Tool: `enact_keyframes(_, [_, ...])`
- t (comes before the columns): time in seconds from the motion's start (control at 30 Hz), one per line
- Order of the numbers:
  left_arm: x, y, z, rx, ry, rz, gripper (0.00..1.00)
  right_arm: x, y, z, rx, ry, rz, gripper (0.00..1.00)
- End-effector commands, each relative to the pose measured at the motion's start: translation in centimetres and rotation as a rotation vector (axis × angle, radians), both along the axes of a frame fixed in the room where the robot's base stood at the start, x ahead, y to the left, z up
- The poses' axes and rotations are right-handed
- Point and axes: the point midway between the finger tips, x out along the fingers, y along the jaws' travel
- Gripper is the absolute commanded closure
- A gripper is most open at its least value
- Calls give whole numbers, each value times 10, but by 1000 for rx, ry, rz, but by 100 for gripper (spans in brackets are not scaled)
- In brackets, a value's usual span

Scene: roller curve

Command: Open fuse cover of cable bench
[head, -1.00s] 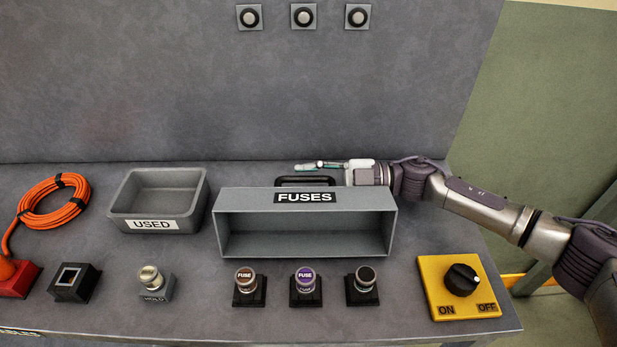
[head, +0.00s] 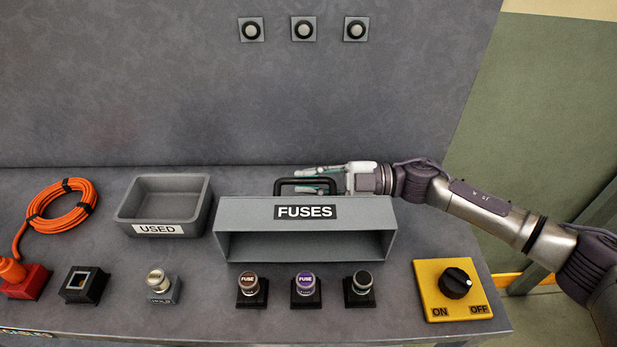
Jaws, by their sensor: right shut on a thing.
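The fuse cover (head: 362,213) is a grey box-like hood with a "FUSES" label and a dark hollow side facing the front of the bench. Its black handle (head: 284,188) stands along its rear upper edge. My right gripper (head: 315,180) reaches in from the right behind the cover and is shut on this handle. The lower part of its fingers is hidden behind the handle. A brown fuse (head: 249,283), a purple fuse (head: 304,284) and a dark-topped fuse (head: 362,281) stand in black holders in front of the cover, uncovered. My left gripper is not in view.
A grey "USED" tray (head: 125,219) stands left of the cover. A hold post (head: 159,283), a black socket (head: 84,284) and an orange cable coil (head: 58,206) lie further left. A yellow ON/OFF switch (head: 432,290) sits front right. The back panel (head: 180,90) rises behind.

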Motion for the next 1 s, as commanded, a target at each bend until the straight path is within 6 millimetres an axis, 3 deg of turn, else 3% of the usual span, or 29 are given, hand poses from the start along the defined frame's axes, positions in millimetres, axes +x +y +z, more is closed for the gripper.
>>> enact_keyframes(0.1, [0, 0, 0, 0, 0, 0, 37, 1, 0, 1, -1, 0, 1, 100])
enact_keyframes(0.13, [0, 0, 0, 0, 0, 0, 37, 1, 0, 1, -1, 0, 1, 80])
enact_keyframes(0.27, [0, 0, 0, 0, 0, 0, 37, 1, 0, 0, 0, 0, 0, 61])
enact_keyframes(0.53, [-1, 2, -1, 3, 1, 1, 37, 0, -1, 0, 0, 0, 0, 61])
enact_keyframes(0.67, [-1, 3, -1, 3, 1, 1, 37, 1, -10, -1, -1, 1, -3, 61])
enact_keyframes(1.0, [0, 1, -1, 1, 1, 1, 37, 2, -79, -1, -2, 1, -7, 61])
